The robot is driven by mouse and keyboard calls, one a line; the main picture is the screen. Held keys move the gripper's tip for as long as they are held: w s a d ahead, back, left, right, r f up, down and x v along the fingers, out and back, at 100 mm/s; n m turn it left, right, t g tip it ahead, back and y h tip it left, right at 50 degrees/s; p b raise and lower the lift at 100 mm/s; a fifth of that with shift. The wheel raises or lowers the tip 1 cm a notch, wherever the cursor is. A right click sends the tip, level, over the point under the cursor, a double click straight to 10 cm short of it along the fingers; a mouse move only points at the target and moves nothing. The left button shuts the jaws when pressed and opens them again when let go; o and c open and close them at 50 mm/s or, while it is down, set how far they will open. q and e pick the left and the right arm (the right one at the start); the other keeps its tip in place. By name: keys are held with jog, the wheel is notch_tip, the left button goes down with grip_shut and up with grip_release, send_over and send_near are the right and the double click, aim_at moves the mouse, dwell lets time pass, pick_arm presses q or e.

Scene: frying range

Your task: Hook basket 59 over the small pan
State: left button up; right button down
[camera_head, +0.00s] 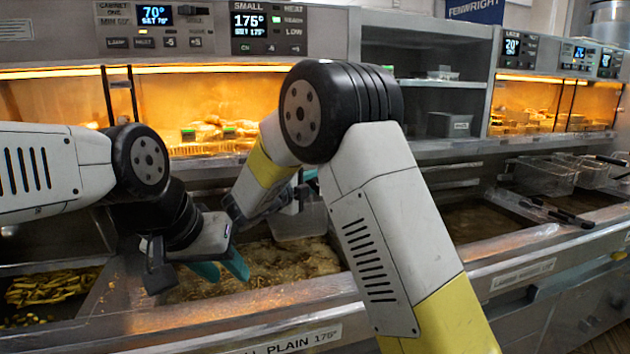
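The small pan (325,258) is the fryer well at the centre, full of brown, frothy oil, behind a front label ending "PLAIN 175°". A pale wire basket (300,222) shows just above the oil at the pan's back, partly behind my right arm; its number cannot be read, and I cannot tell whether it is hooked or held. My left gripper (222,268) is over the left part of the pan, its teal fingers apart, with nothing seen between them. My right arm bends over the pan; its gripper is mostly hidden, so its state cannot be told.
Empty baskets (543,176) rest at the right over another oil well (475,222). Fries (52,287) lie in a bay at lower left. Lit warming cabinets (205,105) and a grey shelf (425,85) stand behind. My two arms are close together over the pan.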

jog(key=shift+f, duration=0.55)
jog(key=c, duration=1.2)
grip_release()
jog(key=shift+o, duration=0.2)
